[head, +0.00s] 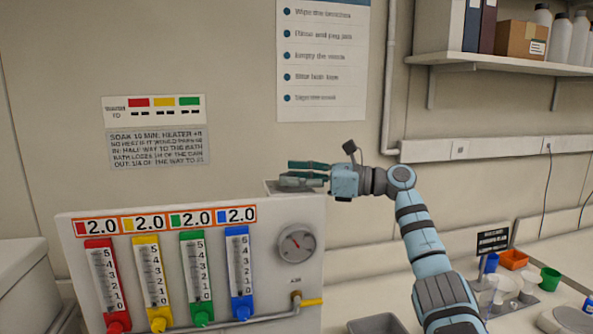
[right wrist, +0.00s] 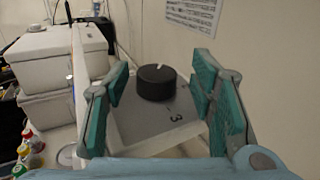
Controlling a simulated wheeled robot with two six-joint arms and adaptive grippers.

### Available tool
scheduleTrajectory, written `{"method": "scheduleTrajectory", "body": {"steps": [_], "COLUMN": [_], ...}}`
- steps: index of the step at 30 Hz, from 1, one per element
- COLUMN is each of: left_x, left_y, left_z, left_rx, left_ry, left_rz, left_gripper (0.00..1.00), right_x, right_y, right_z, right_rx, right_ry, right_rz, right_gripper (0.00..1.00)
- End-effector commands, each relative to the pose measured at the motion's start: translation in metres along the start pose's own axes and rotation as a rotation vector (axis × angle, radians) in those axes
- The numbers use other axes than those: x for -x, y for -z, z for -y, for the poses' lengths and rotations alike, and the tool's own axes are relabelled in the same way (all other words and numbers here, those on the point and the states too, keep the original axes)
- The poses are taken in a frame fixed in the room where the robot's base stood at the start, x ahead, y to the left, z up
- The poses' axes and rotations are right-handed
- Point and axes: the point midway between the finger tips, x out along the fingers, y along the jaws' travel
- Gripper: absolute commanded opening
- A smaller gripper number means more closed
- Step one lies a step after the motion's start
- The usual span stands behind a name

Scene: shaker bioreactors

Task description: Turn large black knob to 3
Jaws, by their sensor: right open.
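The large black knob (right wrist: 157,84) stands on a grey plate (right wrist: 140,127) in the right wrist view. A white mark on the knob's top points toward its far side. A black "3" (right wrist: 176,117) is printed on the plate, on the near side of the knob and slightly right. My right gripper (head: 287,174) is open above the plate at the top of the panel in the head view. In the right wrist view its green fingers stand on either side of the knob, apart from it. I cannot make out the knob in the head view. My left gripper is not in view.
The white panel (head: 268,222) carries several coloured flow tubes, a round gauge (head: 297,243) and a yellow-handled valve (head: 310,301). White boxes (right wrist: 60,60) stand left in the wrist view. A shelf (head: 500,63) and small coloured containers are at the right of the head view.

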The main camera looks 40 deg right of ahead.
Motion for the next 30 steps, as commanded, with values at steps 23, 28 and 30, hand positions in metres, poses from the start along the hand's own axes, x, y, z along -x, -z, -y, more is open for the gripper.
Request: {"method": "scheduleTrajectory", "body": {"steps": [23, 28, 30], "left_x": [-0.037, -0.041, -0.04], "left_y": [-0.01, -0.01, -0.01], "left_z": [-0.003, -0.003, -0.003], "left_rx": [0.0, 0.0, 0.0], "left_ry": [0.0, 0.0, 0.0], "left_rz": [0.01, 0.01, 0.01], "left_gripper": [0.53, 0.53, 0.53], "right_x": [0.001, -0.001, -0.001], "right_y": [0.011, 0.006, 0.005], "right_z": [-0.004, -0.008, -0.009], "right_rx": [0.006, 0.005, 0.003], "right_ry": [0.159, 0.34, 0.382], "right_rz": [-0.018, -0.032, -0.032], "right_gripper": [0.03, 0.03, 0.04]}}
